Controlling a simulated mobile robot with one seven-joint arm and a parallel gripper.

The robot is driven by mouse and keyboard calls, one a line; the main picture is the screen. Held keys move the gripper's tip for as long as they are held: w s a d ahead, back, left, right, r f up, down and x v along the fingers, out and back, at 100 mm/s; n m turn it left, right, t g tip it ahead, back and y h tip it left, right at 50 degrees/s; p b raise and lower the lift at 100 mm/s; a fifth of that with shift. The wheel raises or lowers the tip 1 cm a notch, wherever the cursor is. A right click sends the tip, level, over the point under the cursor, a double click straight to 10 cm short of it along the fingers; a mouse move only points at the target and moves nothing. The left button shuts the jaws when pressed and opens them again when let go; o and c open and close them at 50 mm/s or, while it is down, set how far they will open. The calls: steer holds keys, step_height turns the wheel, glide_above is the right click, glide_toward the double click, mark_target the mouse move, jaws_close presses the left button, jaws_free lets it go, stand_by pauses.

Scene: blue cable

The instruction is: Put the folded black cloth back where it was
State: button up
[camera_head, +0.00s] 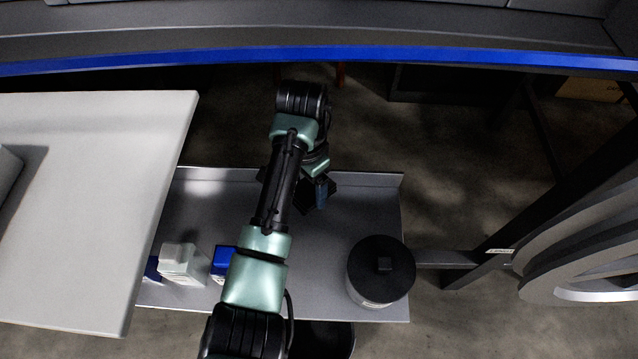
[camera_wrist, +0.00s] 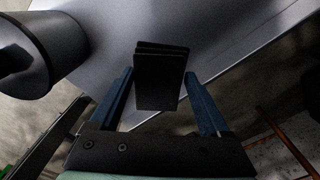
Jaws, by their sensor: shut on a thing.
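The folded black cloth (camera_wrist: 161,82) shows in the wrist view as a small dark stack of layers between the blue fingertips. My gripper (camera_wrist: 160,76) is shut on it, with one finger at each side. The cloth is over the grey metal shelf (camera_wrist: 230,50); I cannot tell whether it touches the surface. In the head view my gripper (camera_head: 318,192) is above the back part of the same shelf (camera_head: 335,245). The cloth cannot be made out clearly there against the dark gripper parts.
A round container with a black lid (camera_head: 381,268) stands at the shelf's right end. A white bottle (camera_head: 182,262) and a blue-and-white item (camera_head: 222,262) stand at the left, near a white table (camera_head: 80,220). A blue-edged beam (camera_head: 440,56) crosses the back. The shelf's middle right is clear.

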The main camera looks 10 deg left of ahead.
steer(key=shift+w+f, duration=0.2)
steer(key=shift+w, duration=0.05)
step_height(320, 180, down, 10)
steer(key=b, duration=0.3)
steer(key=shift+s+r, duration=0.1)
steer(key=shift+r, duration=0.2)
steer(key=o, duration=1)
step_height(320, 180, up, 12)
steer(key=p, duration=0.3)
